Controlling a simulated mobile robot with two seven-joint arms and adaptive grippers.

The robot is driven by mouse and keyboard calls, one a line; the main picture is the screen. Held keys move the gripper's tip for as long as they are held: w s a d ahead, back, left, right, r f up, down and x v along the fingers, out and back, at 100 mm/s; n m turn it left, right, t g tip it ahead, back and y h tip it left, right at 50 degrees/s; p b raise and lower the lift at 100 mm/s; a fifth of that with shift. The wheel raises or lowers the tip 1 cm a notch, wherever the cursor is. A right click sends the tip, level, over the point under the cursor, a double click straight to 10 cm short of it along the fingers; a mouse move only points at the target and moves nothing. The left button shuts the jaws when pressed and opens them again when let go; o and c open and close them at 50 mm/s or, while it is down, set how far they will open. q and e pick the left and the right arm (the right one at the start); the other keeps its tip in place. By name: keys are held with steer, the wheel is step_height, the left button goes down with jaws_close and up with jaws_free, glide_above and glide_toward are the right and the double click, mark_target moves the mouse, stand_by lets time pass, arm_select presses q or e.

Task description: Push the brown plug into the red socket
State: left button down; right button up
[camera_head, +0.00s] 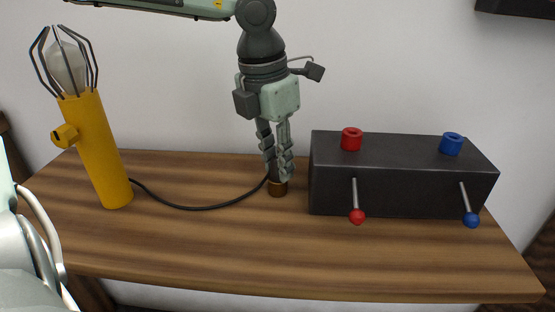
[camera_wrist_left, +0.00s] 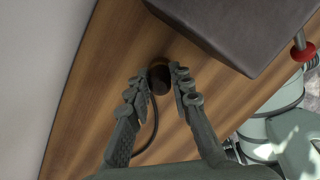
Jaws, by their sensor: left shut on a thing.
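The brown plug (camera_head: 277,188) is at the wooden table top, left of the black box, with a black cable running from it to the yellow lamp. My left gripper (camera_head: 277,172) points down from above and is shut on the plug. In the left wrist view the plug (camera_wrist_left: 159,77) sits between the fingertips (camera_wrist_left: 160,84). I cannot tell whether the plug still touches the table. The red socket (camera_head: 351,139) is a ring on top of the black box, to the right of and higher than the plug. My right gripper is not in view.
The black box (camera_head: 400,185) also carries a blue socket (camera_head: 451,144), a red-knobbed lever (camera_head: 356,215) and a blue-knobbed lever (camera_head: 471,218) on its front. The yellow caged lamp (camera_head: 102,150) stands at the left. The table's (camera_head: 230,245) front part is clear. A wall is behind.

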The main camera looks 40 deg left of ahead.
arm_select(q)
steer(key=shift+r, duration=0.15)
steer(key=shift+r+p, duration=1.05)
steer(key=shift+r, duration=1.05)
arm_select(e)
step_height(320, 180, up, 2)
arm_select(q)
steer(key=shift+r, duration=0.1)
